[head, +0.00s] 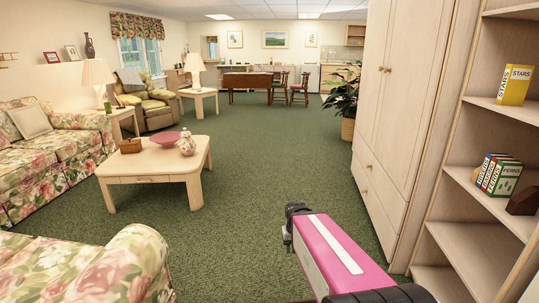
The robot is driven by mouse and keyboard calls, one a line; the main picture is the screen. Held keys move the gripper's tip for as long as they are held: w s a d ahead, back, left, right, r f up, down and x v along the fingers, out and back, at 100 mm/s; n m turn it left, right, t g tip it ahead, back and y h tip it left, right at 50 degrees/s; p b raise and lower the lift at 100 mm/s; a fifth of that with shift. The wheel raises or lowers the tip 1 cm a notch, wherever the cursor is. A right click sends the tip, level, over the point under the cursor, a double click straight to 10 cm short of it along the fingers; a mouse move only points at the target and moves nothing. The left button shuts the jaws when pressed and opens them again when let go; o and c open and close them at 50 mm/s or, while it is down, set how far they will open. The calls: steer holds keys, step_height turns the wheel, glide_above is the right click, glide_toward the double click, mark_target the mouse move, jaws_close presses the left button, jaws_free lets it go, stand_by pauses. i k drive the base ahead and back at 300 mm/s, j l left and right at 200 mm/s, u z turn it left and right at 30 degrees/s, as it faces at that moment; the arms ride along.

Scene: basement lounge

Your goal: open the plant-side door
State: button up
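A tall pale wood cabinet (400,110) stands on the right, with two upper doors and drawers below. The plant-side door (372,60) is the far one, towards the potted plant (345,97), and looks shut. Its small round knob (381,69) sits near the seam, close to the knob of the near door (413,80). My pink arm reaches in from the bottom. Its dark end, with my gripper (288,236), is low over the carpet, left of the cabinet and apart from it. The fingers are too small and hidden to read.
An open bookshelf (476,240) with books stands right of the cabinet. A coffee table (150,160) with a pink bowl, and floral sofas (60,150), are on the left. Green carpet (270,150) lies clear in the middle, up to the cabinet's front.

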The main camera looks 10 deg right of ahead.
mark_target(382, 15)
steer(key=i+z, duration=0.2)
steer(key=i, duration=0.25)
steer(key=i+j+z, duration=0.2)
steer(key=i, duration=0.25)
steer(key=i+j+z, duration=0.2)
steer(key=i, duration=0.2)
steer(key=i+j+z, duration=0.2)
steer(key=i, duration=0.2)
steer(key=i+j+z, duration=0.65)
